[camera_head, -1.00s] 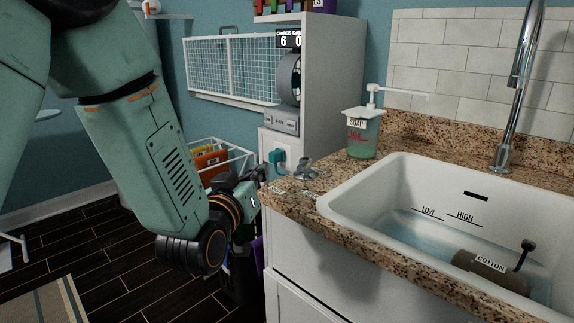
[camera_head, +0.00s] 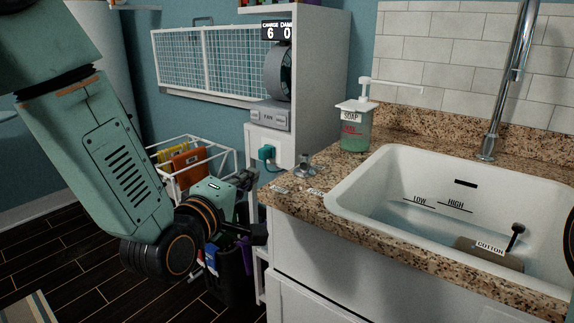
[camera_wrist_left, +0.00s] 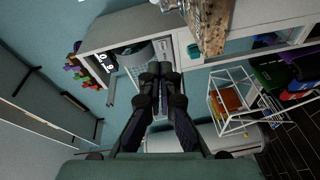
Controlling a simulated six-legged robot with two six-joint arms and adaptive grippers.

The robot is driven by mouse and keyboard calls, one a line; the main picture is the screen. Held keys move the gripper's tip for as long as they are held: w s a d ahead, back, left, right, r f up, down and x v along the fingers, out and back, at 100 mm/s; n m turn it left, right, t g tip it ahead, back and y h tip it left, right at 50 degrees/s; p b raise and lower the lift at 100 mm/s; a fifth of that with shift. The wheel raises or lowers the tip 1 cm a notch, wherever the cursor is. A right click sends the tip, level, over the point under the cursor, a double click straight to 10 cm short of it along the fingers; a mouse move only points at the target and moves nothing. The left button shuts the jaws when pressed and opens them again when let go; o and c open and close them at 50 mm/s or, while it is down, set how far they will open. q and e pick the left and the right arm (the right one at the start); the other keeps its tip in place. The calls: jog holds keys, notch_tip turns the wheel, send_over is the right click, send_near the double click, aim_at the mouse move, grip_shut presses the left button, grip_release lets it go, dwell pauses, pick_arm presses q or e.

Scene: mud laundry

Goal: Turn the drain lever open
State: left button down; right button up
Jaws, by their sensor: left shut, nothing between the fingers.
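A small metal lever (camera_head: 303,166) stands on the granite counter's left end, with two small labels beside it that are too small to read. I take it for the drain lever. My left gripper (camera_head: 248,179) is to the left of the counter's corner, apart from the lever. Its fingers also show in the left wrist view (camera_wrist_left: 160,70), shut together and empty. The white sink (camera_head: 345,200) holds water and has LOW and HIGH marks. My right gripper is not in view.
A soap dispenser (camera_head: 355,130) stands behind the lever. A brown item labelled COTTON (camera_head: 480,255) lies in the sink. The faucet (camera_head: 497,110) rises behind it. A white wire rack (camera_head: 215,148) with folders and a dark bin (camera_head: 232,275) are beyond my left arm.

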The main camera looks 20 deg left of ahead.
aim_at(304, 164)
pick_arm(q)
jog(key=w, duration=0.3)
jog(key=w+d+b, duration=0.1)
jog(key=w, duration=0.2)
jog(key=w+b, duration=0.1)
jog(key=w, duration=0.3)
jog(key=shift+w+d+f, duration=0.1)
jog(key=shift+d+f, duration=0.2)
jog(key=shift+d, duration=0.1)
jog(key=shift+d+f, duration=0.25)
jog(key=shift+d, duration=0.4)
jog(key=shift+w+d+b, duration=0.2)
jog(key=shift+d+b, duration=0.2)
jog(key=shift+d, duration=0.55)
jog(key=shift+d, duration=0.15)
